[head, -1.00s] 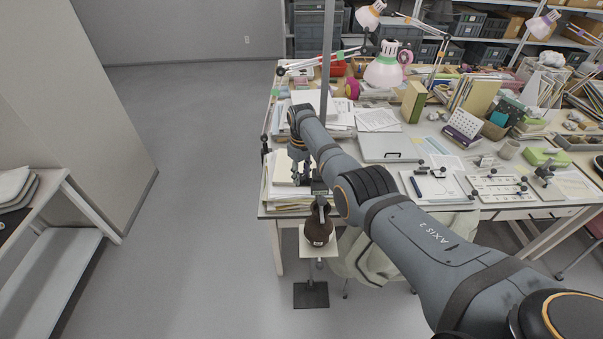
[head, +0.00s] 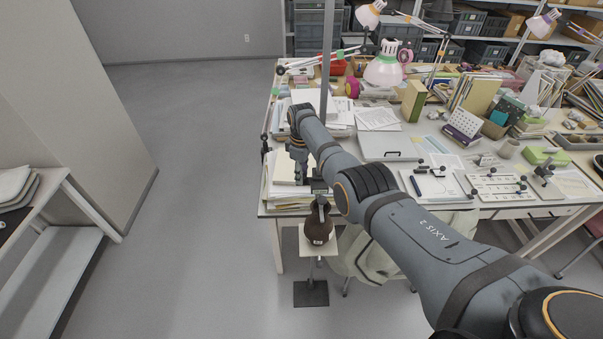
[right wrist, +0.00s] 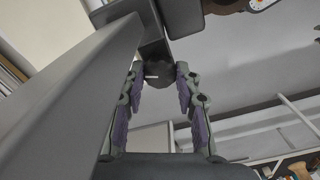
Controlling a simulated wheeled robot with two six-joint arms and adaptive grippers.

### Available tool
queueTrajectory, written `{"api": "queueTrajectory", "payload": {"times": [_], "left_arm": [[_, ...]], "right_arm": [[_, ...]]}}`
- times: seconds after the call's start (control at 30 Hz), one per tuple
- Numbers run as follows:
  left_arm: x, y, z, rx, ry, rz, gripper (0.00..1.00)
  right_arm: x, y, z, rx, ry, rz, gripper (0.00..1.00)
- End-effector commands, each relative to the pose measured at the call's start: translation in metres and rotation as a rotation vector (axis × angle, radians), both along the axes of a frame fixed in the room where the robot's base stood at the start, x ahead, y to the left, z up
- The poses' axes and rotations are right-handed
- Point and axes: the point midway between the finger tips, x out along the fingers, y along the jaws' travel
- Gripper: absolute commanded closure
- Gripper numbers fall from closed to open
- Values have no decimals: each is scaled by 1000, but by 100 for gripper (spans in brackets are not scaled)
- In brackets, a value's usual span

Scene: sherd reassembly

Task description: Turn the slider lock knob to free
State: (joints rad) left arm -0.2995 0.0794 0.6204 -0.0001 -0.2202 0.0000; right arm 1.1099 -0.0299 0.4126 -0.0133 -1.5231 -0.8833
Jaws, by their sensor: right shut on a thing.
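The slider lock knob (right wrist: 161,78) is a dark round knob with a short white mark, at the middle of the right wrist view. My right gripper (right wrist: 158,70) has its two purple-padded fingers on either side of the knob and is shut on it. In the head view my right gripper (head: 300,172) points down at the near left corner of the table, beside the dark slider block (head: 319,187). The knob itself is too small to make out there. My left gripper is not in view.
A brown pot (head: 318,229) hangs or rests just below the slider, over a small pale stand (head: 307,248). Papers (head: 283,202) lie close by the gripper on the table. A grey upright post (head: 327,60) rises behind my arm. The floor at left is clear.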

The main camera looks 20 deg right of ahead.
Motion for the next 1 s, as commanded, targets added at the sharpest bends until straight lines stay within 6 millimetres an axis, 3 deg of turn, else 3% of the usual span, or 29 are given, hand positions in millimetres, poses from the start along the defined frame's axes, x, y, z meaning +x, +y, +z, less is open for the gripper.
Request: {"api": "queueTrajectory", "payload": {"times": [0.27, 0.3, 0.33, 0.73, 0.87, 1.0], "left_arm": [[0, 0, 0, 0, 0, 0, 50], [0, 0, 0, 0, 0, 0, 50], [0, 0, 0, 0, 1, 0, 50], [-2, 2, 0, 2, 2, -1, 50], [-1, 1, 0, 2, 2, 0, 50], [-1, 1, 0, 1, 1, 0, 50]], "right_arm": [[1, 0, 1, 1, -4, -1, 99], [1, 0, 1, 1, -4, -1, 62], [1, 0, 1, 1, -4, -1, 58], [1, 0, 8, 0, -3, -1, 57], [1, 0, 31, 0, -6, -1, 57], [1, 0, 68, 0, -6, -1, 57]]}}
